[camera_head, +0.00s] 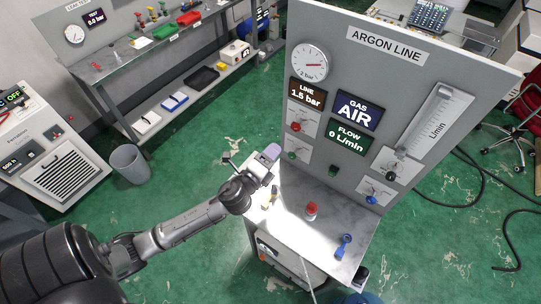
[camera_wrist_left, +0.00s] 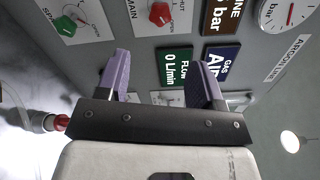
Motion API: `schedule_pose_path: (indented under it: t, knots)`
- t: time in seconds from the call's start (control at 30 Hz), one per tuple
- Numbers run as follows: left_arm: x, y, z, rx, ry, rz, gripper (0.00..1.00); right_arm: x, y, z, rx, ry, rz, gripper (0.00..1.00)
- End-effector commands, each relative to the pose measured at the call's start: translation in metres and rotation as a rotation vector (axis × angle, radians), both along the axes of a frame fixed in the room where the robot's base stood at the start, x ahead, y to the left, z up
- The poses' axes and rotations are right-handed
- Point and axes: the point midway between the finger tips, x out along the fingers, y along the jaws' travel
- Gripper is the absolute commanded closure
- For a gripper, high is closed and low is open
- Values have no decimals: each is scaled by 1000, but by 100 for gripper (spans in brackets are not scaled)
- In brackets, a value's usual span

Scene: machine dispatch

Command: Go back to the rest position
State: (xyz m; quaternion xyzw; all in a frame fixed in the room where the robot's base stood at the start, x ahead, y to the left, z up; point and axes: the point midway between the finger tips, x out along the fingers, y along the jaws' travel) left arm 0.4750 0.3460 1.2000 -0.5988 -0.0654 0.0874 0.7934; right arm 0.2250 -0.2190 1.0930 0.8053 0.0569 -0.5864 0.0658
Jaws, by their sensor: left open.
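My left arm reaches in from the left in the head view. Its left gripper (camera_head: 271,154) is in front of the lower left of the grey ARGON LINE panel (camera_head: 400,62), above the panel's shelf. In the left wrist view, the two purple fingers of the gripper (camera_wrist_left: 162,75) stand wide apart with nothing between them. Behind them are the panel's red knob (camera_wrist_left: 160,13), green knob (camera_wrist_left: 65,25) and small screens, with no visible contact. The screens read LINE 1.5 bar, GAS AIR and FLOW 0 L/min. My right gripper is not in view.
The panel's shelf (camera_head: 287,222) holds a red-topped fitting (camera_head: 311,210), a blue tool (camera_head: 343,245) and a yellow item (camera_head: 270,196). A grey bin (camera_head: 130,164) stands on the green floor at left. A workbench stands at the back left. Dark cables lie at right.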

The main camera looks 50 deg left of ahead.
Motion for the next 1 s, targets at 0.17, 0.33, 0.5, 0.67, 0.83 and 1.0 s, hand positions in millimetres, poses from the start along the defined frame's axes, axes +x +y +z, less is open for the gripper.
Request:
schedule_pose_path:
  t: [0.17, 0.33, 0.5, 0.67, 0.83, 1.0]
  knots:
    - [-1, 0, 0, 0, -1, 0, 39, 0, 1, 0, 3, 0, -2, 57]
    - [0, 0, 0, 0, -1, 0, 39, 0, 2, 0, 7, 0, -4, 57]
    - [0, 0, 0, 0, -1, 0, 39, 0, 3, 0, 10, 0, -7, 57]
    - [0, 0, 0, -25, -6, 0, 39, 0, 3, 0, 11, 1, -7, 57]
    - [-8, 22, -15, -257, 17, 154, 39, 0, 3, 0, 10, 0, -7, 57]
    - [-36, 34, -34, -720, 89, 432, 39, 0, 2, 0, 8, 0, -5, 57]
